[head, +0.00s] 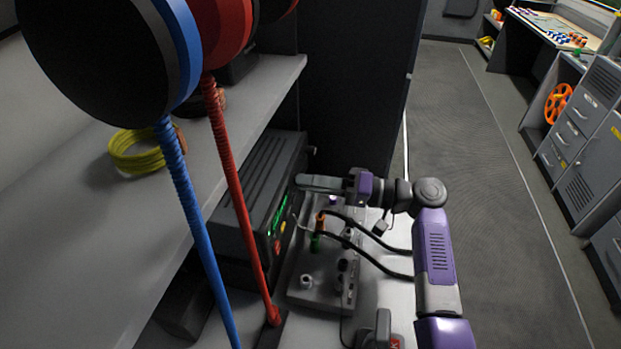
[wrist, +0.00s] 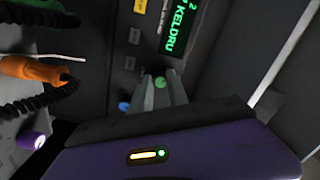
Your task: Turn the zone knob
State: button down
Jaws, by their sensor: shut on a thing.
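The black radio unit (head: 262,185) stands under the shelf in the head view, its front facing right. In the wrist view its green display (wrist: 178,28) reads "KELDRU" with a "2" above. A small green-tipped knob (wrist: 160,82) sits below the display, between my fingertips; I take it as the zone knob, though no label on it is readable. My gripper (wrist: 161,88) is shut on this knob, its fingers pointing at the panel. In the head view my gripper (head: 300,182) reaches the unit's upper right front, and the knob is hidden there. A blue knob (wrist: 124,107) is beside the fingers.
A grey console (head: 318,287) with several plugs and black coiled cables lies in front of the unit, below my arm. Yellow cable (head: 136,155) lies on the shelf (head: 70,215). The aisle (head: 490,190) is clear.

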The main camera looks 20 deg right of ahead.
jog(key=shift+m+p, duration=0.9)
jog(key=shift+m, duration=1.1)
jog(key=c, duration=1.3)
grip_release()
jog(key=shift+b+v, duration=0.85)
jog(key=shift+v, duration=3.1)
jog(key=shift+f, duration=0.1)
